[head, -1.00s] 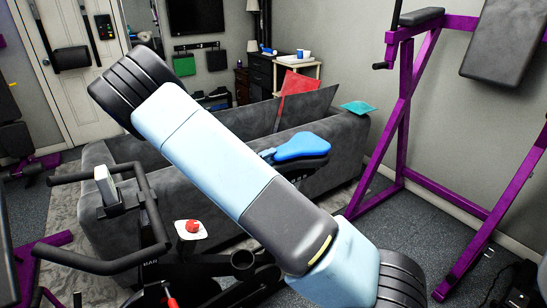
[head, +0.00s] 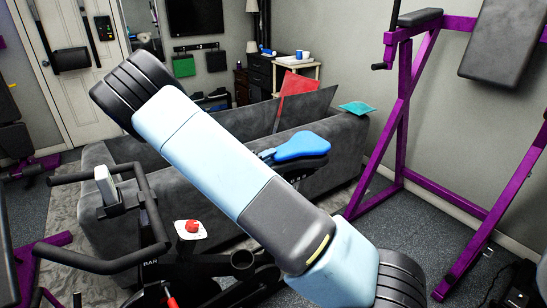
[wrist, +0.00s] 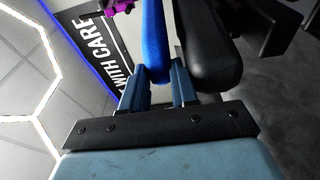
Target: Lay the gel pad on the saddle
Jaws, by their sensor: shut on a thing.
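The blue gel pad (head: 302,146) shows in the head view just over the black saddle (head: 312,166) of the exercise bike. In the wrist view the gel pad (wrist: 154,42) is seen edge-on between the two fingers of my gripper (wrist: 160,82), which is shut on it. The dark rounded saddle (wrist: 208,52) lies right beside the pad there, on the far side of one finger. I cannot tell whether pad and saddle touch. My arm hides most of the gripper and part of the bike in the head view.
A grey sofa (head: 338,145) stands right behind the saddle, with a teal item (head: 357,107) on its back. The bike's handlebar (head: 95,262) is at lower left, near a white tray (head: 190,230) with a red object. A purple frame (head: 400,120) stands at right.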

